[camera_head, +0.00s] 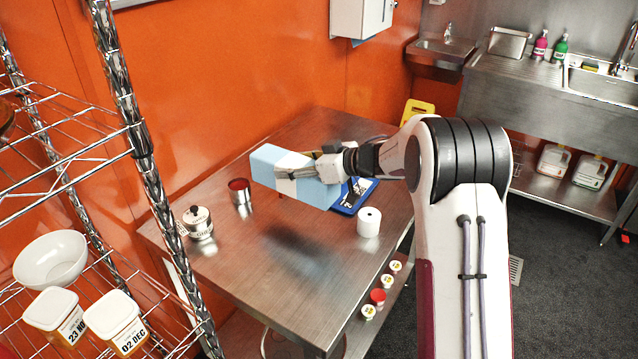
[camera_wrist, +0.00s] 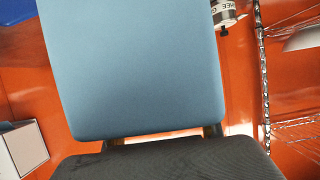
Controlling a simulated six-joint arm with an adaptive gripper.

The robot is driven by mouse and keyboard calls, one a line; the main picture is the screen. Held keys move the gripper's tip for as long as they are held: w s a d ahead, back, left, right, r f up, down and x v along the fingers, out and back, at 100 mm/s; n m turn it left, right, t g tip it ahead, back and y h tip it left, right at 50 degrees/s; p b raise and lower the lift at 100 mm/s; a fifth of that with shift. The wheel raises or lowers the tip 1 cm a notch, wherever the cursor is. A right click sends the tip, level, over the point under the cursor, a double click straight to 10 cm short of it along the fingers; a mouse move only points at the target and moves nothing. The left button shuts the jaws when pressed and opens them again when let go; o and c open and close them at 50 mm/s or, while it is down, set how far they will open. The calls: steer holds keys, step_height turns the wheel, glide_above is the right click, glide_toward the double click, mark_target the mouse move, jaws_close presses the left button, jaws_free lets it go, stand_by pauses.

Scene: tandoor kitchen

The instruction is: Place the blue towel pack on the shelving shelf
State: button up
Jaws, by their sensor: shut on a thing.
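The blue towel pack (camera_head: 266,165) is a light blue block with a white band. My gripper (camera_head: 296,174) is shut on it and holds it in the air above the steel table; a shadow lies on the tabletop below. In the wrist view the pack (camera_wrist: 135,70) fills the middle, and my gripper's fingertips (camera_wrist: 160,138) show only in small part below it. The wire shelving (camera_head: 62,187) stands at the left of the head view, apart from the pack. It shows at the right edge of the wrist view (camera_wrist: 264,75).
On the steel table (camera_head: 235,283) stand a dark-red-topped tin (camera_head: 240,190), a labelled can (camera_head: 198,222), a white roll (camera_head: 369,222) and a blue item (camera_head: 352,197). A white bowl (camera_head: 50,259) and two labelled tubs (camera_head: 55,314) occupy the shelving's lower visible shelf. A chrome post (camera_head: 150,180) fronts it.

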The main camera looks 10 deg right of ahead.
mark_target(334, 196)
steer(key=shift+f, duration=3.1)
steer(key=shift+f, duration=1.85)
steer(key=shift+f, duration=0.15)
steer(key=o, duration=1.5)
steer(key=shift+v, duration=6.1)
